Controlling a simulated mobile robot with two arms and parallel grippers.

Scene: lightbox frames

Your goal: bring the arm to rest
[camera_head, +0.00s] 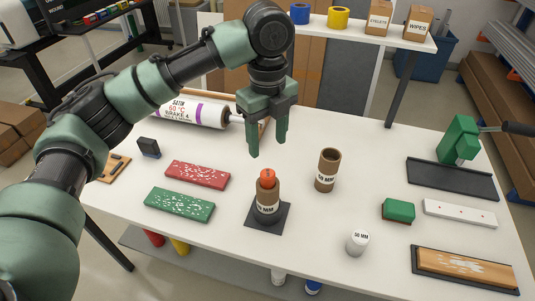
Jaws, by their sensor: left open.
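My left arm reaches in from the left in the head view, and its green gripper (267,142) points down above the white table. Its two fingers are apart with nothing between them. The fingertips look a little above and behind the tube's top; I cannot tell the exact gap.
An open brown tube (327,169) stands right of the gripper. Red (197,175) and green (179,204) boards lie left. A white cylinder (358,242), green block (398,210) and trays are at right. Bare table (225,255) shows in front.

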